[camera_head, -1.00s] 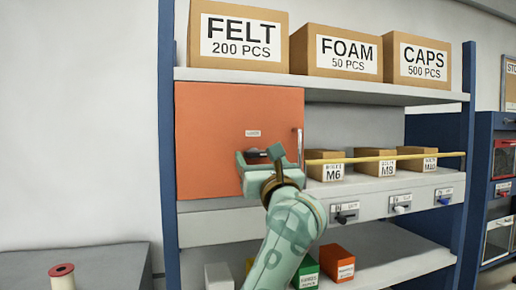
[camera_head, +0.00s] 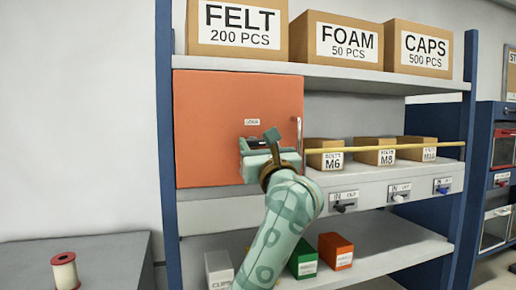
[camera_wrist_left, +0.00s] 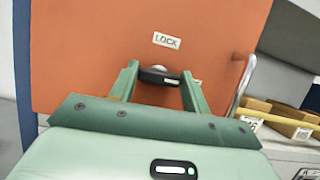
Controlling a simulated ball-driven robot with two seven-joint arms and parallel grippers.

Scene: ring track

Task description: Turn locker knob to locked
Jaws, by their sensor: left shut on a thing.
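The orange locker door (camera_head: 215,120) hangs shut on the shelf unit, with a metal handle (camera_head: 299,135) along its right edge. A white label reading LOCK (camera_wrist_left: 166,40) sits above the dark locker knob (camera_wrist_left: 158,76) in the left wrist view. My left gripper (camera_head: 258,143) is at the door just below the label. In the left wrist view the green fingers (camera_wrist_left: 158,80) are on either side of the knob, shut on it. The knob is largely hidden by the gripper in the head view. The right gripper does not show.
A yellow bar (camera_head: 390,148) runs in front of the small M6 (camera_head: 324,158) and M8 boxes right of the door. Switches line the shelf edge below. Large boxes stand on top. A spool (camera_head: 64,270) stands on the grey surface at left.

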